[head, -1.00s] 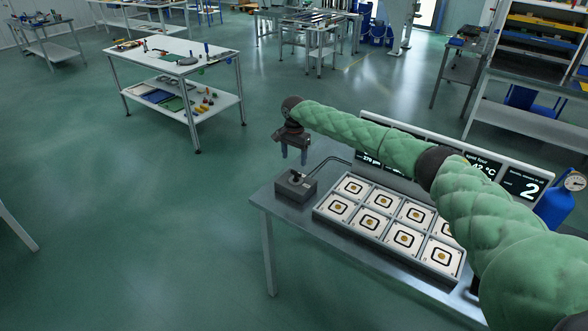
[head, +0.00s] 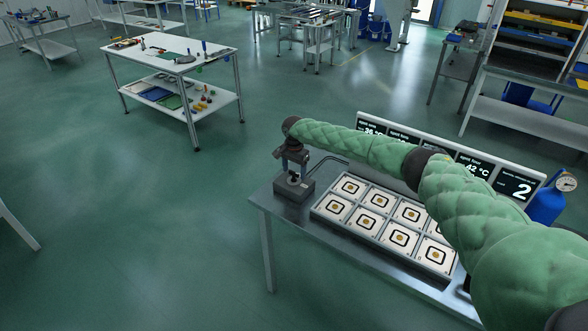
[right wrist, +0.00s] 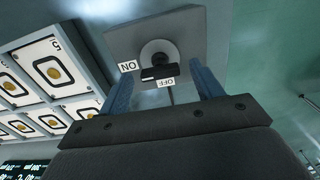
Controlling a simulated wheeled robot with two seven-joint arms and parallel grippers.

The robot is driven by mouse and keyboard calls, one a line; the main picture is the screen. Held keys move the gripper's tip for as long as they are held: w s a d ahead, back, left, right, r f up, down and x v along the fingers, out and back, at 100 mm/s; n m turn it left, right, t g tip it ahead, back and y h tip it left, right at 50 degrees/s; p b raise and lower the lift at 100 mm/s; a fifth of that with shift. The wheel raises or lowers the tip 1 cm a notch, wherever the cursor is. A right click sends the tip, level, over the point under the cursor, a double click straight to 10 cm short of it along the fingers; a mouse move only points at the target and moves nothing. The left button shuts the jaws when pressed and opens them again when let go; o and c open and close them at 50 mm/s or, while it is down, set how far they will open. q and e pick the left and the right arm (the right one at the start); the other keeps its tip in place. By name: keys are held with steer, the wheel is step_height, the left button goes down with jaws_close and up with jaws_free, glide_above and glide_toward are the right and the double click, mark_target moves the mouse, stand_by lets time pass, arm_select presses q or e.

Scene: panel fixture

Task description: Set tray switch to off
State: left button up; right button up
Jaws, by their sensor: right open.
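The tray switch is a grey box (head: 305,188) at the left end of the metal table, with a dark lever on top. In the right wrist view, its plate (right wrist: 185,40) carries an ON label (right wrist: 128,66) and an OFF label (right wrist: 166,83). The black lever (right wrist: 160,72) lies close to both labels; I cannot tell its setting for sure. My right gripper (head: 291,174) points down just over the box. It is open, with its blue fingers (right wrist: 163,88) on either side of the lever area; contact is not clear. My left gripper is not in view.
A tray (head: 372,235) of several white squares with gold discs stands right of the switch. Behind it is a display panel (head: 530,168). A cable (head: 330,160) runs behind the box. A blue bottle with a gauge (head: 545,205) stands at the right. Floor left of the table is free.

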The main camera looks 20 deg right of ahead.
steer(key=c, duration=1)
